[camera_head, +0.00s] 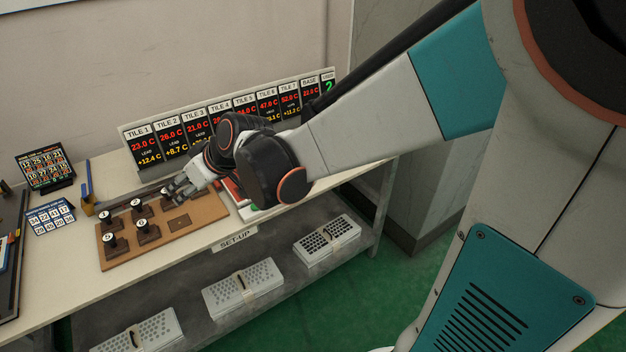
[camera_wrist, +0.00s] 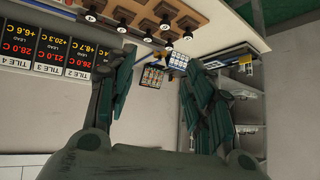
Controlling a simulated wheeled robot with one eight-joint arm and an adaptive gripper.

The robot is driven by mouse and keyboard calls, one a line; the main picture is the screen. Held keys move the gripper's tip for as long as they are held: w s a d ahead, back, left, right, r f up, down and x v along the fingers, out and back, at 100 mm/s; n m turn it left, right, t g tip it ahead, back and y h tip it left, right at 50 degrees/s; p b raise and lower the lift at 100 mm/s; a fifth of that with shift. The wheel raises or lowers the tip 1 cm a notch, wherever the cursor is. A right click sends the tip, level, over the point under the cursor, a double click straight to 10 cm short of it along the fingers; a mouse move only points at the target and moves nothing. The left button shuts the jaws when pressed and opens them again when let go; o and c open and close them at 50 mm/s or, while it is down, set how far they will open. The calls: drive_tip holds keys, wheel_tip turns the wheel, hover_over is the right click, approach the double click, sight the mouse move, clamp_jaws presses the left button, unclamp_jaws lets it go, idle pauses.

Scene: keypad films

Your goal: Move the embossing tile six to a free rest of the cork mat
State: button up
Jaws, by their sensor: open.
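The brown cork mat (camera_head: 205,212) lies on the bench and carries several dark tiles with round knobs, such as one at its front left (camera_head: 110,240). A bare square rest (camera_head: 180,222) shows at its front right.
A display board (camera_head: 140,150) with tile readings stands along the bench's back. A red and white item (camera_head: 232,192) sits right of the mat, partly behind my arm. Cases (camera_head: 240,288) fill the lower shelf.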

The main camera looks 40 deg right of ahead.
drive_tip(key=s+d+r+m+h, duration=0.1)
drive_tip(key=s+d, duration=0.3)
drive_tip(key=s, duration=0.7)
drive_tip(key=s+d+r+m+h, duration=0.1)
drive_tip(key=s+d+m+h, duration=0.2)
drive_tip(key=s, duration=0.7)
drive_tip(key=shift+s+d+r+g+h, duration=0.3)
drive_tip(key=shift+s+d+g, duration=0.1)
drive_tip(key=shift+d, duration=0.45)
